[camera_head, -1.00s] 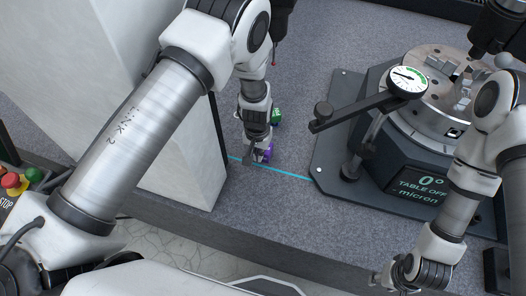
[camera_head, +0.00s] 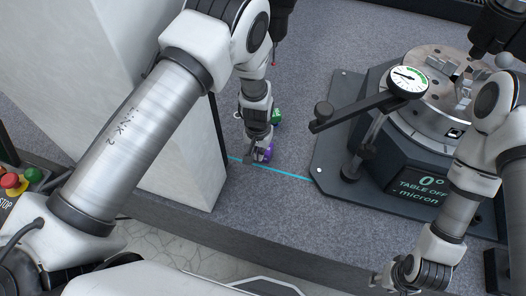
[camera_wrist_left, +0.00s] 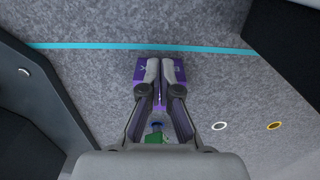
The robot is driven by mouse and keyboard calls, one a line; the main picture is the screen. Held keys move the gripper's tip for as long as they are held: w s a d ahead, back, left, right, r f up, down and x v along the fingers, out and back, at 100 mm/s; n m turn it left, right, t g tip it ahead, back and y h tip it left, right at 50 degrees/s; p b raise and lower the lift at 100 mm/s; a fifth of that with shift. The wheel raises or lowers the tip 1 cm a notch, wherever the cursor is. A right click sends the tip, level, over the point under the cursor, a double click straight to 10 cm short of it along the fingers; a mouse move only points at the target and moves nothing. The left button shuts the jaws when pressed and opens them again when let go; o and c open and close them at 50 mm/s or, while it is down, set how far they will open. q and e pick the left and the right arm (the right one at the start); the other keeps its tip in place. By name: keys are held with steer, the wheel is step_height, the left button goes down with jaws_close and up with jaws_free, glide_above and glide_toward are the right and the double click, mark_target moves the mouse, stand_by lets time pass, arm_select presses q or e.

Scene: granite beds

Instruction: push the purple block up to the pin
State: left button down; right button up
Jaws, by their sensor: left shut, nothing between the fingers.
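The purple block (camera_head: 265,154) lies on the grey granite just beside the cyan line (camera_head: 290,174). In the left wrist view the purple block (camera_wrist_left: 140,71) shows on both sides of my left fingertips, below the line. My left gripper (camera_head: 253,159) is shut and empty, with its tips over or against the block; I cannot tell if they touch. It also shows in the left wrist view (camera_wrist_left: 158,65). I cannot make out the pin.
A large white granite block (camera_head: 170,140) stands close left of my left gripper. The rotary table's dark base (camera_head: 335,150) stands to the right, with a dial gauge (camera_head: 408,82) on an arm. White (camera_wrist_left: 219,126) and orange (camera_wrist_left: 273,126) rings lie on the granite.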

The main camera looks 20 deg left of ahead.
arm_select(q)
steer(key=shift+w+b, duration=1)
steer(key=shift+w, duration=0.05)
steer(key=shift+w+d+b, duration=0.2)
steer(key=shift+w+b, duration=2.2)
steer(key=shift+w, duration=1.15)
steer(key=shift+r, duration=0.1)
steer(key=shift+s+p, duration=0.25)
steer(key=shift+p, duration=0.15)
steer(key=shift+s, duration=0.15)
step_height(320, 180, up, 5)
steer(key=p, duration=0.3)
steer(key=shift+p, duration=0.4)
steer(key=shift+f, duration=0.2)
